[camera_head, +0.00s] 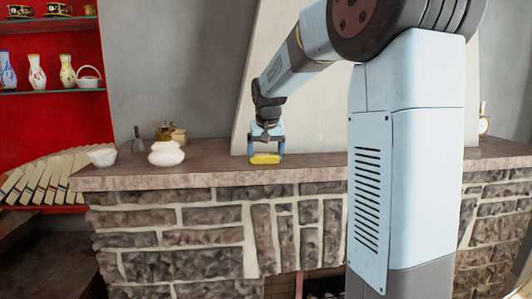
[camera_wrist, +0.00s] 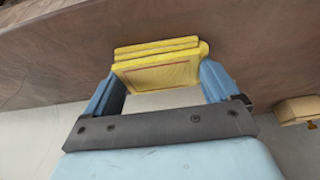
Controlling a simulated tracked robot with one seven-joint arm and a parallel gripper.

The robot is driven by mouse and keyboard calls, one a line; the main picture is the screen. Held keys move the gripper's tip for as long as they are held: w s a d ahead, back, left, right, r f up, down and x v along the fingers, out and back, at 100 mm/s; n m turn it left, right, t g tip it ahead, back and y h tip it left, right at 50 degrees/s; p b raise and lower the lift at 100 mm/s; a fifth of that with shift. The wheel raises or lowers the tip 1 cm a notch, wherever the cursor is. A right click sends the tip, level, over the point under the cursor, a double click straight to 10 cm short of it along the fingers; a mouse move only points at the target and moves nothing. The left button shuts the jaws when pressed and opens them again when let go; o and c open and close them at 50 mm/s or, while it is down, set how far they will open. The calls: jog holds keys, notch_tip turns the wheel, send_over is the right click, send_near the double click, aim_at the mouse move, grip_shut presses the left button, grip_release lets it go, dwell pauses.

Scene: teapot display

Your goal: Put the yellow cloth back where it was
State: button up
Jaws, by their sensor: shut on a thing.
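The yellow cloth (camera_head: 265,159) is a small folded pad at the mantel top in the head view. In the wrist view the folded cloth (camera_wrist: 158,64) shows stacked layers and a thin reddish border line. My gripper (camera_head: 266,150) points down over the mantel, with one blue finger at each end of the cloth. In the wrist view my gripper (camera_wrist: 160,82) is shut on the cloth. The cloth is at or just above the stone mantel (camera_head: 330,161); I cannot tell whether it touches.
A white lidded pot (camera_head: 166,154), a white bowl (camera_head: 102,156) and a dark bell-like object (camera_head: 138,143) stand on the mantel to the left. A red shelf with vases (camera_head: 68,71) is at far left. The mantel between pot and gripper is clear.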

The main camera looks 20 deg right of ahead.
jog(key=o, duration=0.7)
jog(key=shift+o, duration=0.2)
jog(key=shift+r, duration=0.1)
jog(key=v, duration=1.2)
jog(key=s+f, duration=0.4)
jog(key=s, duration=0.6)
jog(key=s+a+f+n, duration=0.1)
jog(key=s+f, duration=0.4)
jog(key=s, duration=0.5)
jog(key=s+a+f+n+t+y, duration=0.1)
jog(key=s+f, duration=0.3)
jog(key=s, duration=0.6)
jog(key=shift+a+f, duration=0.25)
jog(key=shift+f, duration=0.15)
